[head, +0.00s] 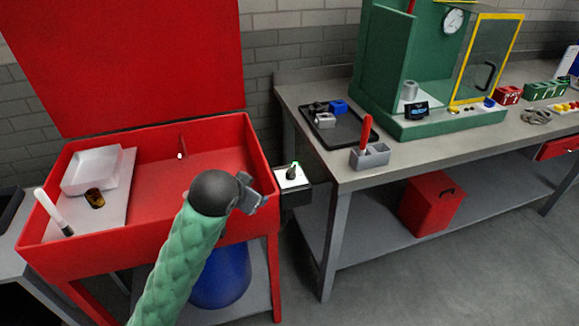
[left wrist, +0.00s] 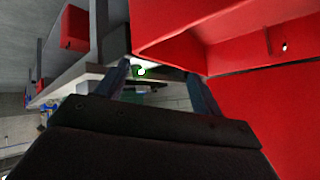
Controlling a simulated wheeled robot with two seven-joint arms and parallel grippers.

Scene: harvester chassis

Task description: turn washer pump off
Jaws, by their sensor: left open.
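The red parts washer (head: 258,185) stands at left in the head view with its lid up. A dark switch box (head: 296,193) with a white top plate (head: 284,185) is on its right side. A dark knob (head: 291,173) and a lit green spot (head: 295,163) show on the plate. My left gripper (head: 256,188) is just left of the box, apart from the knob. In the left wrist view my open left gripper (left wrist: 156,76) has the green light (left wrist: 142,71) between its fingers, farther off. The knob's setting is too small to read. My right gripper is out of view.
A white tray (head: 92,170), an amber jar (head: 95,198) and a brush (head: 44,203) lie in the washer. A blue drum (head: 222,277) stands below. A grey workbench (head: 345,178) is close on the right, with a narrow gap between it and the washer.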

